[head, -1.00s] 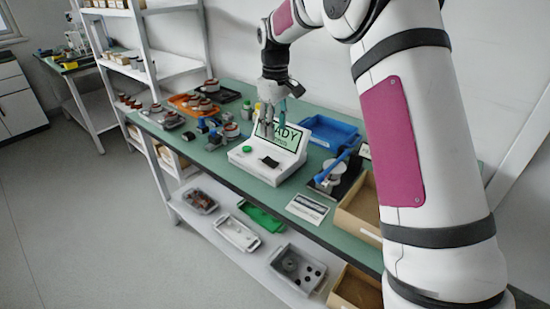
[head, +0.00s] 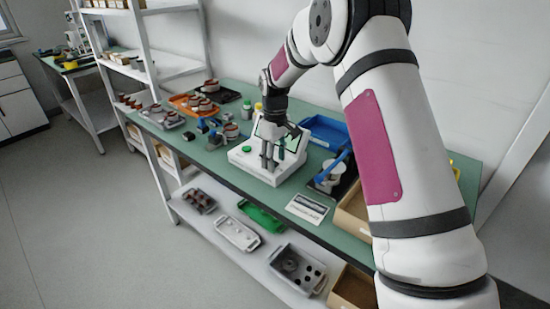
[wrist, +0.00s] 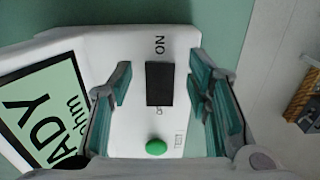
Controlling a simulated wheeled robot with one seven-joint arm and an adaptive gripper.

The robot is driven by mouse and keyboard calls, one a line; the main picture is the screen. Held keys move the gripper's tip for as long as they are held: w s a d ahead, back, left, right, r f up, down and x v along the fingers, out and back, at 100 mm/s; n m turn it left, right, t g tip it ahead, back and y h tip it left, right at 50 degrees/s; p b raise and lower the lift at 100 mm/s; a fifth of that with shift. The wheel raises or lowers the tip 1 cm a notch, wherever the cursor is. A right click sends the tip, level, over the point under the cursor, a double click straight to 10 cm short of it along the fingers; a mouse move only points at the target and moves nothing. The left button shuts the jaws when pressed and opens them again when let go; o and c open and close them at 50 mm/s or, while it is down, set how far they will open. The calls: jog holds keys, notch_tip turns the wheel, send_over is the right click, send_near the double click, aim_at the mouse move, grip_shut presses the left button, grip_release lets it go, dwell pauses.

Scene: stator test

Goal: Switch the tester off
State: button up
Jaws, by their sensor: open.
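The tester is a white box (head: 247,160) with a sloped screen, on the green bench. In the wrist view its panel (wrist: 125,50) holds a black rocker switch (wrist: 160,83) with "ON" printed at one end. The label at the other end is partly readable. A round green button (wrist: 156,147) lies near it, and the green-lit screen (wrist: 45,115) shows "ADY" and "ohm". My gripper (head: 272,160) points down over the tester's front panel. In the wrist view its open, empty fingers (wrist: 160,78) lie on either side of the switch; contact cannot be told.
A blue tray (head: 330,130) and a dark fixture with a blue handle (head: 335,172) stand right of the tester. Small parts and an orange tray (head: 185,103) are to the left. A printed card (head: 307,208) lies near the bench's front edge.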

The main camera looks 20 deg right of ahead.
grip_shut()
jog(key=shift+w+a+f+g+h+b, duration=0.15)
jog(key=shift+w+g+h+b, duration=0.35)
jog(key=shift+b, duration=0.65)
jog(key=shift+s+r+g+h+b, duration=0.1)
jog(key=shift+r+g+h+b, duration=0.2)
jog(key=shift+g+b, duration=0.45)
grip_release()
jog(key=shift+a+r, duration=0.1)
jog(key=shift+r, duration=0.05)
